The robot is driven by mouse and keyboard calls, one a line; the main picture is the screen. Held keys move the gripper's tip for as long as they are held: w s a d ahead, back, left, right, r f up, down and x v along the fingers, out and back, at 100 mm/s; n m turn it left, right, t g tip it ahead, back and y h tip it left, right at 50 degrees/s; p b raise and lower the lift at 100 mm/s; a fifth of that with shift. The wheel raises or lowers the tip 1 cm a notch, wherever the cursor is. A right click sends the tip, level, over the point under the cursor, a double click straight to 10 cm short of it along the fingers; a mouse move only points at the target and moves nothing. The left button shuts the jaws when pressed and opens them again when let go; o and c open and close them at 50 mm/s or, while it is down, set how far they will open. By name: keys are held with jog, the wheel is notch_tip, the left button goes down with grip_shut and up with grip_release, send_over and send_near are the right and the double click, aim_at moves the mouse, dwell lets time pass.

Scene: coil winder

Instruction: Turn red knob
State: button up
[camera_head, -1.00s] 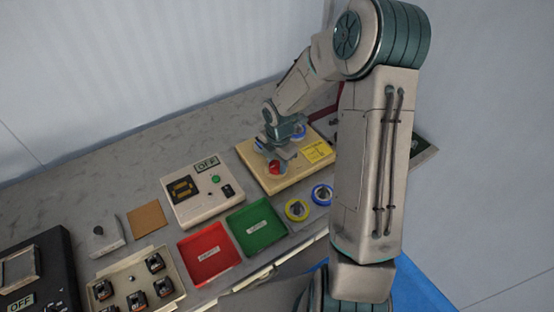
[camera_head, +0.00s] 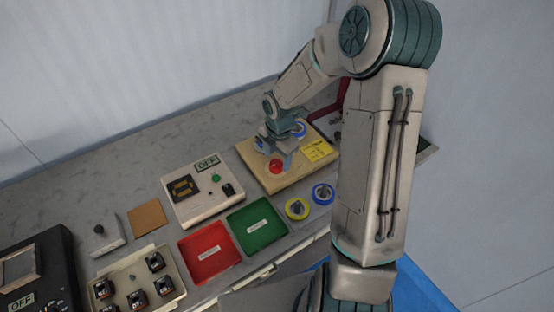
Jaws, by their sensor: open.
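The red knob (camera_head: 276,167) sits on the front left part of a light wooden board (camera_head: 256,174) on the bench. My gripper (camera_head: 286,158) points down over the board, right at the knob's upper right side. It is open. One finger shows close beside the knob, but I cannot tell whether it touches. Blue round parts (camera_head: 299,130) show behind and beside the gripper, partly hidden by it. A yellow label (camera_head: 316,151) lies on the right of the board.
A white control box (camera_head: 201,205) with an OFF display stands left of the board. A red tray (camera_head: 208,252), a green tray (camera_head: 257,226), a yellow ring (camera_head: 297,209) and a blue ring (camera_head: 323,194) lie in front. My arm covers the right side.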

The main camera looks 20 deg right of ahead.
aim_at(279, 165)
notch_tip(279, 165, up, 12)
jog(key=shift+s+d, duration=0.15)
jog(key=shift+s, duration=0.15)
jog(key=shift+f, duration=0.1)
jog(key=s+r+m+t, duration=0.1)
jog(key=s+r+m, duration=0.3)
jog(key=s+m, duration=0.6)
jog(key=s+r+m+t, duration=0.1)
jog(key=s+r+m, duration=0.3)
jog(key=s+m, duration=0.7)
jog(key=m, duration=0.3)
jog(key=shift+a+r+t, duration=0.3)
jog(key=shift+r+t, duration=0.1)
